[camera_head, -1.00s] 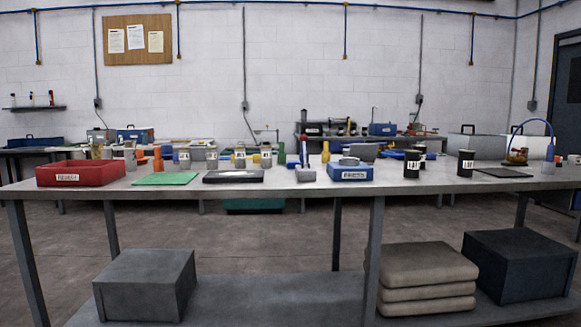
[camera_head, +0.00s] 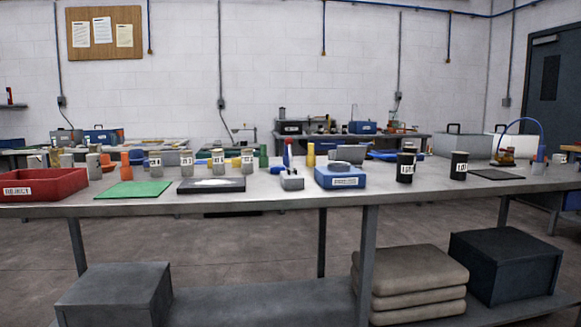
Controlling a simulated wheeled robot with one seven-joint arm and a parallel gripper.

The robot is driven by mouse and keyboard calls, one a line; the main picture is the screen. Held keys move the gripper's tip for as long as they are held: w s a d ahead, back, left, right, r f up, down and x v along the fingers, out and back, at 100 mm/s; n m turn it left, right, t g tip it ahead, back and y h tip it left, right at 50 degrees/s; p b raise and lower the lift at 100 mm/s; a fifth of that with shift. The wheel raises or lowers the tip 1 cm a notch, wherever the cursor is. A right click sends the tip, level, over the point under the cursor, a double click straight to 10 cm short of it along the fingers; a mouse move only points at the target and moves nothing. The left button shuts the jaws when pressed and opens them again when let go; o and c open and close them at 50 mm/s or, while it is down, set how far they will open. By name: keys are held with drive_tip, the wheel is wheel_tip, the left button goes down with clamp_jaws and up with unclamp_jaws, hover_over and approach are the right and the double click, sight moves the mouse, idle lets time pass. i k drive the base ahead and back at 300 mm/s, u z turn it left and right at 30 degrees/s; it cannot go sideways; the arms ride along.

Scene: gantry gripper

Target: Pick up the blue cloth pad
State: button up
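I cannot pick out a blue cloth pad for certain. A small, low blue shape (camera_head: 381,154) lies toward the back of the table, right of a grey box-like item, partly hidden and too small to tell. A blue device (camera_head: 341,181) with a round grey top and a white label stands near the front middle of the table (camera_head: 290,200). A flat green pad (camera_head: 134,189) lies at the left and a flat dark pad (camera_head: 497,174) at the right. My gripper is not in view.
A red bin (camera_head: 42,187) sits at the table's left end. Several labelled grey cups, a dark tray (camera_head: 212,185) and two black labelled cylinders (camera_head: 405,168) (camera_head: 459,165) stand on top. Below are boxes (camera_head: 116,290) and folded beige stacks (camera_head: 410,275). The table's front edge is ahead.

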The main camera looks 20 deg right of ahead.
sight(274, 169)
drive_tip(key=z, duration=0.05)
drive_tip(key=i, duration=0.95)
drive_tip(key=u, duration=0.15)
